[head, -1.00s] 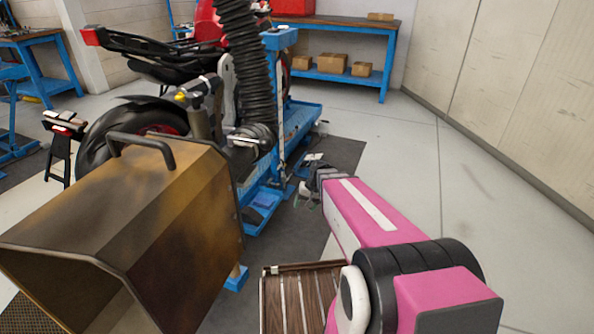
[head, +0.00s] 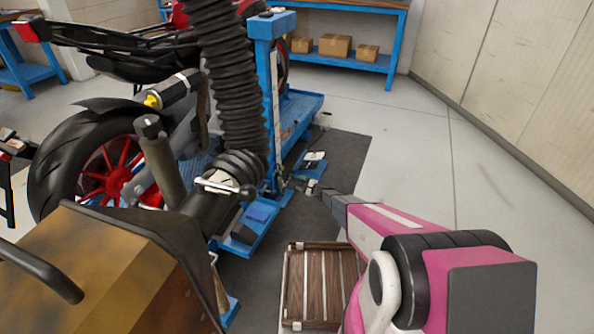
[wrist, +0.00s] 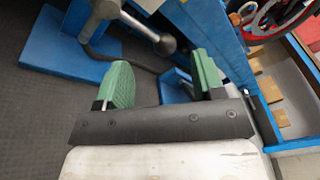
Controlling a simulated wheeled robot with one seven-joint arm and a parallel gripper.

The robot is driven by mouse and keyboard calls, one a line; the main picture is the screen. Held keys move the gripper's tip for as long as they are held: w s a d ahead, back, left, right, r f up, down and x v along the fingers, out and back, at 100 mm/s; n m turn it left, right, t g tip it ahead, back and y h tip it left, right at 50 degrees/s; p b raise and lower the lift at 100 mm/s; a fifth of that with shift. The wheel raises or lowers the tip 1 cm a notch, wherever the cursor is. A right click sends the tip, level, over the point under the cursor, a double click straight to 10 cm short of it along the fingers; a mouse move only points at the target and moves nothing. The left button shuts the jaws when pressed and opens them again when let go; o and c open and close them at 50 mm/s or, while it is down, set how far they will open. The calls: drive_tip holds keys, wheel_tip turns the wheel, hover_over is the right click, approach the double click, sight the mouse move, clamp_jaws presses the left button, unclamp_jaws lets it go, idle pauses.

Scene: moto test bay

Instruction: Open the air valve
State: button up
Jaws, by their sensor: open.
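My gripper (wrist: 161,66) is open in the wrist view, with two green finger pads apart and nothing between them. A grey lever with a rounded end (wrist: 164,44) lies just beyond the gap, coming from a grey cylindrical fitting (wrist: 106,9) at the top. I cannot tell for certain whether this is the air valve. A dark hose or bar curves below it. The blue stand (wrist: 62,50) lies around these parts. In the head view my gripper is small and unclear by the foot of the blue lift (head: 268,75).
A red-wheeled motorcycle (head: 105,170) stands at left beside a black corrugated hose (head: 228,85). A brown metal hood (head: 110,275) fills the lower left. A wooden slatted crate (head: 318,285) lies below my arm. The floor at right is clear.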

drive_tip(key=shift+m+t, duration=0.5)
drive_tip(key=w+a, duration=0.2)
drive_tip(key=w+a+f, duration=0.1)
drive_tip(key=w+a, duration=0.4)
drive_tip(key=w, duration=0.1)
drive_tip(key=shift+w+a+f, duration=0.25)
drive_tip(key=shift+a+f, duration=0.1)
drive_tip(key=shift+a, duration=0.05)
clamp_jaws()
